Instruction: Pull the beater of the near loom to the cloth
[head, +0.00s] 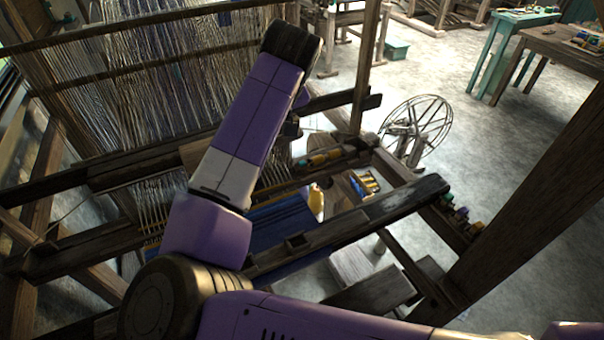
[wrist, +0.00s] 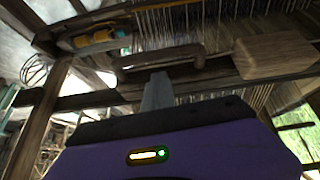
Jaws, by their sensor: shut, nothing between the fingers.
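The near loom carries pale warp threads (head: 110,70) and blue cloth (head: 285,222) behind its front beam (head: 370,215). A dark crossbar over the threads (head: 110,172) looks like the beater; my arm covers its middle. My gripper is hidden behind my forearm in the head view. In the wrist view its fingers (wrist: 157,92) are shut, empty, and point toward a dark wooden bar (wrist: 165,60) just ahead. I cannot tell whether they touch it. A pale wooden block (wrist: 277,54) is right of the fingers.
Yellow and teal bobbins (wrist: 95,40) lie on the loom at upper left in the wrist view. A loom post (head: 364,75) and a thick slanted post (head: 535,190) stand at right. A spoked wheel (head: 418,125) and teal table (head: 510,45) stand beyond on open floor.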

